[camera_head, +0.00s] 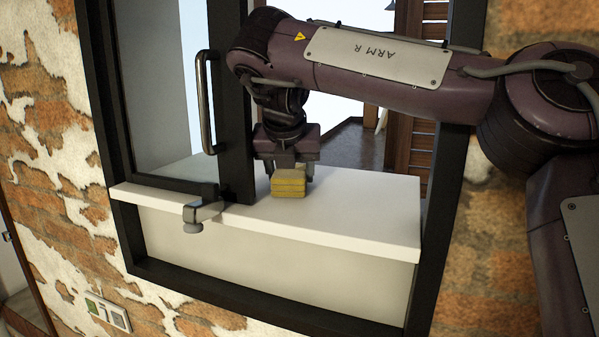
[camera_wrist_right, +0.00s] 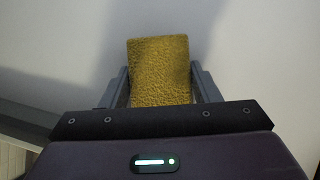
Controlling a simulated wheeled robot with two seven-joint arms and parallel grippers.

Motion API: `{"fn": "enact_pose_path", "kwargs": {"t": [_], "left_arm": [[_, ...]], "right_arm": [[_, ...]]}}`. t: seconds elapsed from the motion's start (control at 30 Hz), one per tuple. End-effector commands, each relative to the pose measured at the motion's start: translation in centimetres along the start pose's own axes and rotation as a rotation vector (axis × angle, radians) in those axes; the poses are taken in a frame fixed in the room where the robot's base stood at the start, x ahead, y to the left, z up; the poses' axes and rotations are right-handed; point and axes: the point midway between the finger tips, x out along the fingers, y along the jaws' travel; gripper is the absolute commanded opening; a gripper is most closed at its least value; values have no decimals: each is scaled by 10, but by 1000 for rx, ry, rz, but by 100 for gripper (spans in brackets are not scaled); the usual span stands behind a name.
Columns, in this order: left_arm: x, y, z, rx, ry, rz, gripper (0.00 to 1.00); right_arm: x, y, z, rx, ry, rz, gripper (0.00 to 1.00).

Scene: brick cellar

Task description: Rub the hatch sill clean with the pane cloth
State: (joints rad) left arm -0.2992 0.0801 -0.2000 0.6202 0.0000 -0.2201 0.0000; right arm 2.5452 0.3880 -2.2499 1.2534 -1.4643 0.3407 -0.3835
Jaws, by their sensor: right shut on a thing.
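The hatch sill (camera_head: 370,212) is a white ledge in a black-framed opening in the brick wall. The pane cloth (camera_head: 288,187) is a yellow folded block on the sill, near its middle. My right gripper (camera_head: 291,172) points down and is shut on the cloth, which sits low at the sill surface. In the right wrist view the yellow cloth (camera_wrist_right: 160,72) is between the two grey fingers, over the white sill (camera_wrist_right: 262,60). No dirt marks show on the visible sill; the part behind the gripper is hidden. My left gripper is not in view.
A glass pane with a black frame and a metal handle (camera_head: 206,102) stands at the left of the sill. A grey metal fitting (camera_head: 199,214) sits on the front edge. The sill right of the cloth is clear. A wall switch plate (camera_head: 107,312) is lower left.

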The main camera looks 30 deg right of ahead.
Motion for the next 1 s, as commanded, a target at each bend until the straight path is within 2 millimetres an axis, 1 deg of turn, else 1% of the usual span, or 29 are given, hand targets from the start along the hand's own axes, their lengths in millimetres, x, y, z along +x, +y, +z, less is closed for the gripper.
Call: {"fn": "enact_pose_path", "kwargs": {"t": [0.03,0.37,0.8,1.0], "left_arm": [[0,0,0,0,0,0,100],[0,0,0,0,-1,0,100],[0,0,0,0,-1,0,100],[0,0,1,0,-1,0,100]], "right_arm": [[-1,4,0,-3,-2,7,38],[-3,5,2,-3,-4,8,38],[-39,5,26,-2,-7,9,38],[-51,5,34,-3,-6,10,38]]}}
